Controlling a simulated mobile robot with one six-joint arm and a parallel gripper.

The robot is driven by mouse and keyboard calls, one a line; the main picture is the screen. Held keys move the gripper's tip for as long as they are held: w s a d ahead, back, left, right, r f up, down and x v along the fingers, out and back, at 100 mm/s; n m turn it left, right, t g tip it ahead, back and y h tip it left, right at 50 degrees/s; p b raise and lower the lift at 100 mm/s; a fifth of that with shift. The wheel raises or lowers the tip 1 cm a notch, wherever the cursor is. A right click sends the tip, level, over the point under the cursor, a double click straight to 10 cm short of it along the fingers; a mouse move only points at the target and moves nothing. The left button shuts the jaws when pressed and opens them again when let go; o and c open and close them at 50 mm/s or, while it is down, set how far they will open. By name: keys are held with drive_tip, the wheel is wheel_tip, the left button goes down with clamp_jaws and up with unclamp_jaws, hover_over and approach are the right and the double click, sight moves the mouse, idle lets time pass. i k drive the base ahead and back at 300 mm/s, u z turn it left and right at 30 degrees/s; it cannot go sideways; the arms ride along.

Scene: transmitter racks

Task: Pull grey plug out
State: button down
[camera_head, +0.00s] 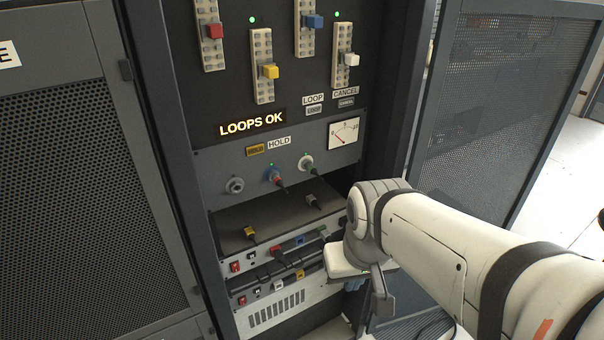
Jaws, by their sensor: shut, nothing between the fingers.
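A small grey plug (313,201) shows at the right of the dark shelf below the socket panel. I cannot tell whether it lies loose or sits in something. On the panel (218,168) above are three round sockets. The left socket (235,185) is grey and looks empty. The middle one holds a red plug (279,181), the right one a green plug (311,169). My gripper (381,303) is shut and empty, at the lower right in front of the rack, apart from the grey plug. My wrist hides the right end of the lower units.
A yellow plug (250,233) is at the shelf's left front. Lower rack units (290,247) carry red, blue and green parts and dark bars. Sliders and a lit "LOOPS OK" sign (252,123) are above. Mesh doors stand left (80,190) and right (480,130).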

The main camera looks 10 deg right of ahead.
sight(326, 236)
drive_tip(key=z, duration=0.7)
drive_tip(key=k, duration=0.85)
drive_tip(key=u, duration=0.65)
drive_tip(key=i, duration=1.05)
drive_tip(key=u, duration=0.1)
